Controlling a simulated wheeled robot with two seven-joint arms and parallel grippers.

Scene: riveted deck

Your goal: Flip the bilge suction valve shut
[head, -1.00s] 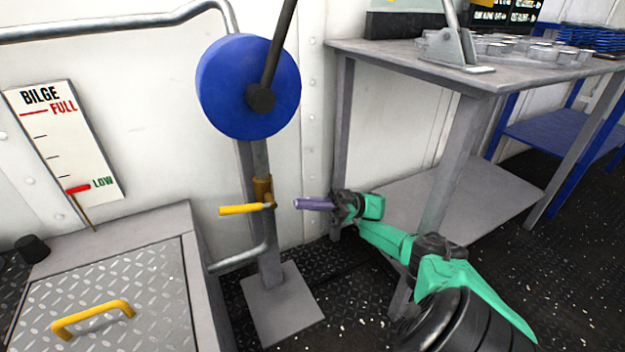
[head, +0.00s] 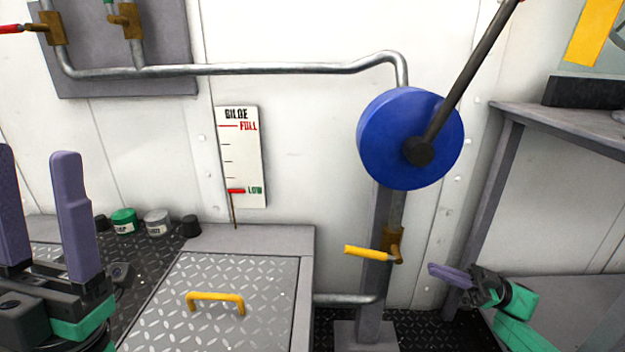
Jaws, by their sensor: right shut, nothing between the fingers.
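A valve with a brass body (head: 393,244) sits on the upright pipe below the blue pump wheel (head: 405,140). Its yellow lever (head: 368,251) points left, roughly crosswise to the pipe. My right gripper (head: 436,270) is shut and empty, just right of the valve and apart from it. My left gripper (head: 45,200) is open and empty at the left edge, its two purple fingers pointing up. The bilge gauge (head: 242,160) on the wall has its red marker at LOW.
A chequered hatch with a yellow handle (head: 215,297) lies between my grippers. Other brass valves (head: 128,20) are on the upper left pipes. A grey table (head: 560,118) stands at right, close to my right arm.

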